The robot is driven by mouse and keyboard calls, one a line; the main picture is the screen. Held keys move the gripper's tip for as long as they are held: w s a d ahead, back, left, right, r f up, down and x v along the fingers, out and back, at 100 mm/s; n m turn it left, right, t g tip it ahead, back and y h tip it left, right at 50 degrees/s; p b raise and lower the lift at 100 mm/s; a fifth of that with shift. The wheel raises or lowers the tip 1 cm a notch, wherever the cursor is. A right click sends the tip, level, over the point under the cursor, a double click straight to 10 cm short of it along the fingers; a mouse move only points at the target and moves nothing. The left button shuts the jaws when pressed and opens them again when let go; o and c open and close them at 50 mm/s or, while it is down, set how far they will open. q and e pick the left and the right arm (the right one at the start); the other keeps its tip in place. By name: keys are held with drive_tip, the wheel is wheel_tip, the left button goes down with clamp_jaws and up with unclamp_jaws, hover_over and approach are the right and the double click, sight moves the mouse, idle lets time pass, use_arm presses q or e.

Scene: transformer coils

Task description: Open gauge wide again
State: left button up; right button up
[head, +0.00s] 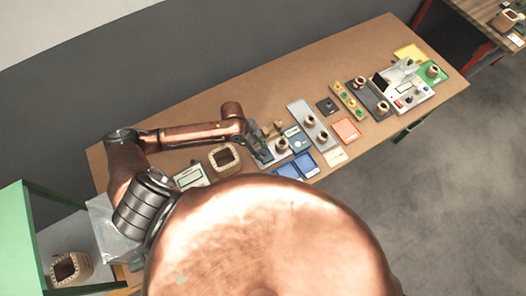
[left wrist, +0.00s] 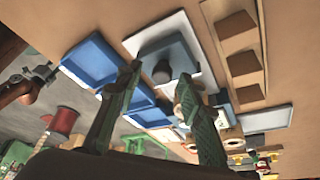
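My left gripper (head: 260,146) reaches down over the middle of the table from the left. In the left wrist view its two green-grey fingers (left wrist: 160,75) stand apart, with a clear gap between them. A pale grey plate with a dark round knob (left wrist: 163,70) shows beyond and between the fingertips; this may be the gauge, but I cannot tell for sure. A tan ring-shaped coil shows close to the right finger. I cannot tell whether a finger touches the knob or the coil. In the head view the gripper and wrist partly cover this spot. My right gripper is not in view.
Blue trays (head: 288,170) lie just in front of the gripper; one also shows in the left wrist view (left wrist: 92,60). A large square coil (head: 223,157) and a display box (head: 191,176) stand left. Plates with small coils, an orange tray (head: 346,130) and a white machine (head: 402,97) fill the right.

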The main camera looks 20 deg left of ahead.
use_arm(q)
drive_tip(key=v, duration=1.1)
drive_tip(key=shift+d, duration=0.1)
